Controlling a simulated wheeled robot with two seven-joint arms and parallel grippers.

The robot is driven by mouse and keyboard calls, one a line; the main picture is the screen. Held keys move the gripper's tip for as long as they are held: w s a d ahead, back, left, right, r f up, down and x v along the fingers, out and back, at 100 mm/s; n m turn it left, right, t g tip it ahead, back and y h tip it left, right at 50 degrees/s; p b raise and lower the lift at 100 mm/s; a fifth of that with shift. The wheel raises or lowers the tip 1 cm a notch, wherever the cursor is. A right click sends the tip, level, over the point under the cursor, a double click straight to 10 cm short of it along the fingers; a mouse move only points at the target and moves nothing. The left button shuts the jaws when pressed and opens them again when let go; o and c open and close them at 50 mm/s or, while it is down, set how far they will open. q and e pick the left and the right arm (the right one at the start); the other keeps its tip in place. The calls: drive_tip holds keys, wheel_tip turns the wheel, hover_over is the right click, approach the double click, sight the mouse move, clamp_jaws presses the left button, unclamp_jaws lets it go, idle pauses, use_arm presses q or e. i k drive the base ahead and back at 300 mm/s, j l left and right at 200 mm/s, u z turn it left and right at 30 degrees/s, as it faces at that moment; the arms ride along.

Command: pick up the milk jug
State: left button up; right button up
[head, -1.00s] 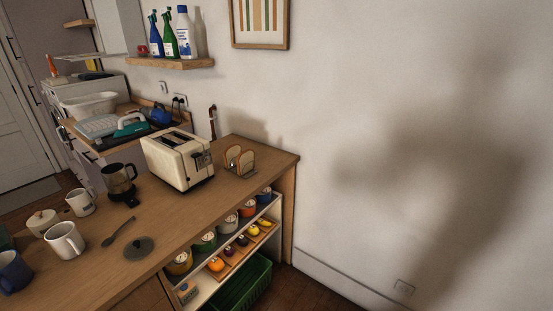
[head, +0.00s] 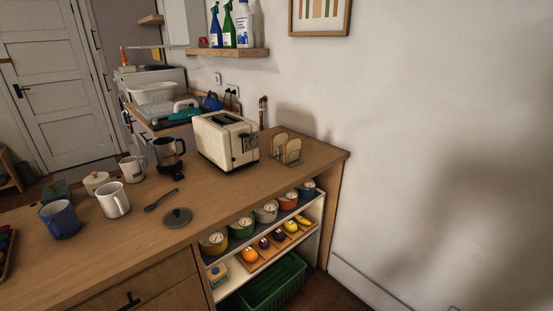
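Two white vessels with handles stand upright on the wooden counter (head: 95,250). The nearer white mug-like vessel (head: 113,201) is left of a dark spoon. The farther white vessel (head: 132,169) has a mark on its side and stands behind it. I cannot tell for sure which of them is the milk jug. Neither of my grippers is in view.
A blue mug (head: 60,221), a white lidded pot (head: 95,182), a dark coffee pot (head: 168,156), a spoon (head: 160,200), a dark lid (head: 178,217) and a cream toaster (head: 226,142) stand around. Open shelves (head: 222,287) hold canisters and fruit. The counter's front is clear.

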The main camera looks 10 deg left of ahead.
sight(132, 171)
drive_tip(key=u, duration=1.25)
drive_tip(key=l, duration=0.1)
drive_tip(key=i, duration=0.05)
